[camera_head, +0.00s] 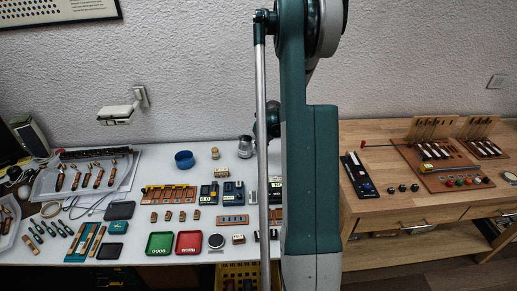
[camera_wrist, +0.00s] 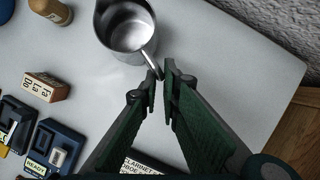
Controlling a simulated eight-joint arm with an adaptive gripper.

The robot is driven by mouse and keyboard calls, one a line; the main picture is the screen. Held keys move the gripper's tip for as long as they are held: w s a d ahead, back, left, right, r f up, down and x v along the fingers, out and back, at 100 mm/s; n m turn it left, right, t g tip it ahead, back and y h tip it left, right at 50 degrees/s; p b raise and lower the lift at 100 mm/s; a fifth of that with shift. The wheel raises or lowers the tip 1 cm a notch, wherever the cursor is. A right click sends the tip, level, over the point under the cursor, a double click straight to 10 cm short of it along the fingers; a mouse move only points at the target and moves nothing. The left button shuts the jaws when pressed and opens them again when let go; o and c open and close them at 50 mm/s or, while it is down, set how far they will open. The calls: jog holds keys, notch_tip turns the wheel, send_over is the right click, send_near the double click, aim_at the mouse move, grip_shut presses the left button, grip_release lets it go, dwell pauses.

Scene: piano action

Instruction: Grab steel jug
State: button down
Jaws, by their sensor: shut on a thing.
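The steel jug (camera_wrist: 127,30) stands upright on the white table near its back right in the wrist view, with its open mouth showing. Its handle points toward my gripper (camera_wrist: 160,78). The fingertips are close together on the end of the handle and shut on it. In the head view the steel jug (camera_head: 245,147) is a small grey vessel at the back of the table, just left of my arm. My fingers are hidden there behind my arm.
A blue bowl (camera_head: 184,159) stands farther left. The white table (camera_wrist: 250,75) is bare to the right of the jug, up to its edge by the wall.

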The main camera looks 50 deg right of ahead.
notch_tip(320, 180, up, 9)
jog(key=p, duration=0.1)
jog(key=shift+r, duration=0.2)
dwell(1.0)
jog(key=shift+p, duration=0.3)
